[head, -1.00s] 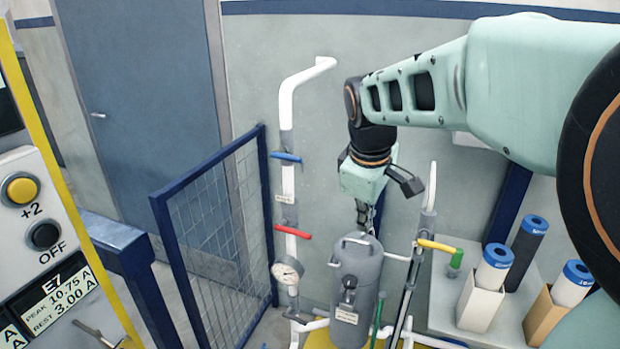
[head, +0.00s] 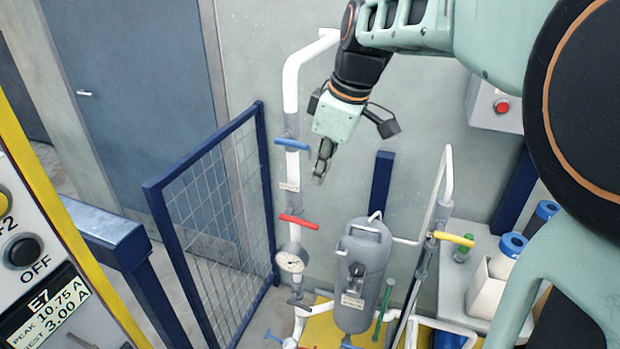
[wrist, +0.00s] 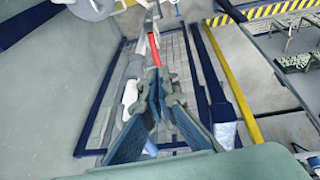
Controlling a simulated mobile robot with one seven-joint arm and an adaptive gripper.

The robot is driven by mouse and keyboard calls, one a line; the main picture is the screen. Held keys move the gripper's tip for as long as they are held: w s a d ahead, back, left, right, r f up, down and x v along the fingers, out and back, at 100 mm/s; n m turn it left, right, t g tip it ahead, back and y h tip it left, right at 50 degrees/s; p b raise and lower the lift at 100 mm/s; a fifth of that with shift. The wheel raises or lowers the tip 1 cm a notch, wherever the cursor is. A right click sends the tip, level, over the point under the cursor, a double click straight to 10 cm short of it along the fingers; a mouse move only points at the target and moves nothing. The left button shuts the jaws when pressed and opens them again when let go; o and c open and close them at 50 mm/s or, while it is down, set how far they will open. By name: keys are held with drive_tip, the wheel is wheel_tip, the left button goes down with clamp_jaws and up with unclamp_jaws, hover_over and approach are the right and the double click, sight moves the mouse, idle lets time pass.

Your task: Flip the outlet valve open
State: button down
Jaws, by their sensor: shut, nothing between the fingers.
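A white standing pipe (head: 292,95) at the left carries a blue valve handle (head: 292,144) and, lower, a red valve handle (head: 298,221). A yellow valve handle (head: 454,239) sits on the right-hand pipe. The labels are too small to read, so I cannot tell which is the outlet valve. My gripper (head: 321,170) is shut and empty, pointing down just right of the pipe, between the heights of the blue and red handles in the picture. In the wrist view the red handle (wrist: 154,50) shows beyond my fingertips (wrist: 162,80).
A grey tank (head: 362,265) stands right of the pipe, with a round gauge (head: 291,262) at its left. A blue mesh gate (head: 215,205) stands left of the pipe. A shelf with blue-capped cylinders (head: 512,245) is at the right. The wall behind my gripper is clear.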

approach(308, 224)
drive_tip(key=s+a+x, duration=0.1)
drive_tip(key=x, duration=0.4)
drive_tip(key=shift+w+d+f+p, duration=0.25)
drive_tip(key=shift+w+f+p, duration=0.1)
drive_tip(key=shift+w+f, duration=0.35)
drive_tip(key=shift+f+b, duration=0.2)
drive_tip(key=shift+b, duration=0.1)
drive_tip(key=shift+s+d+f+y+b, duration=0.1)
drive_tip(key=shift+y+b, duration=0.2)
drive_tip(key=shift+b, duration=0.35)
